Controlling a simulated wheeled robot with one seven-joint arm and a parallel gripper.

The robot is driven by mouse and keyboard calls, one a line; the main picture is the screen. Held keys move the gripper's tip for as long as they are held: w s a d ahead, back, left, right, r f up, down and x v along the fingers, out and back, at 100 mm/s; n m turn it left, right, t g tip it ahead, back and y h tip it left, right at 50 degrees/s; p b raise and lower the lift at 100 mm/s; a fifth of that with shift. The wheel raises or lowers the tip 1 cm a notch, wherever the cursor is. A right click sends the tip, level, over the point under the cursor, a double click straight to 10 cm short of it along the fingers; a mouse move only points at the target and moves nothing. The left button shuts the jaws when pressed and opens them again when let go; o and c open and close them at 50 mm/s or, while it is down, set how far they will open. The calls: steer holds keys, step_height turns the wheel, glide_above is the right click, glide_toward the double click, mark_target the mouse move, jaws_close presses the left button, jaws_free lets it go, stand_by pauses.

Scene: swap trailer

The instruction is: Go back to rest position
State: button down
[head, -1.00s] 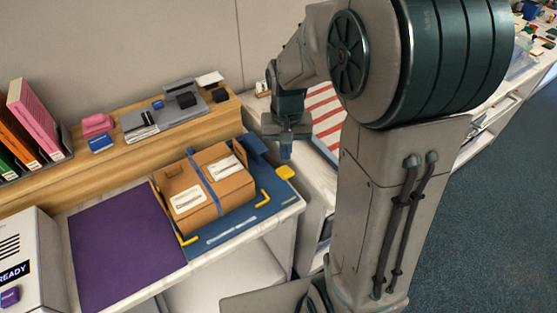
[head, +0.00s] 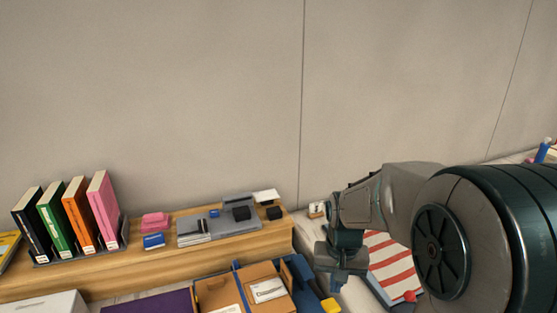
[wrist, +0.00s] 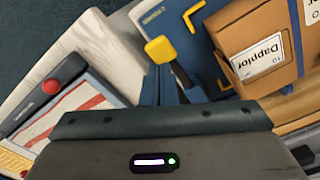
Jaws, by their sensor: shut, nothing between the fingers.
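My gripper (head: 338,280) hangs at the end of my folded arm, just right of the cardboard box in the head view. In the wrist view my gripper (wrist: 180,88) has its blue fingers together with nothing held. The brown cardboard box (wrist: 255,50) with a white label and blue strap lies on the blue board (wrist: 170,25), apart from the fingers. A yellow knob (wrist: 160,49) at the board's corner shows just beyond the fingertips. The box's top (head: 215,294) shows at the bottom of the head view.
A wooden shelf (head: 130,272) carries upright binders (head: 80,215), pink and blue pads (head: 155,225) and a grey tray (head: 195,228). A red-and-white striped panel (head: 392,262) lies right of my gripper. A purple mat (head: 150,303) is left of the box. A bare wall stands behind.

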steer(key=s+r+n+t, duration=0.1)
steer(key=s+r, duration=0.2)
steer(key=s, duration=0.3)
steer(key=s+r+n+t, duration=0.1)
steer(key=s+r, duration=0.2)
steer(key=s, duration=0.4)
steer(key=shift+s+r+t, duration=0.3)
steer(key=shift+r+t, duration=0.1)
steer(key=shift+a, duration=0.1)
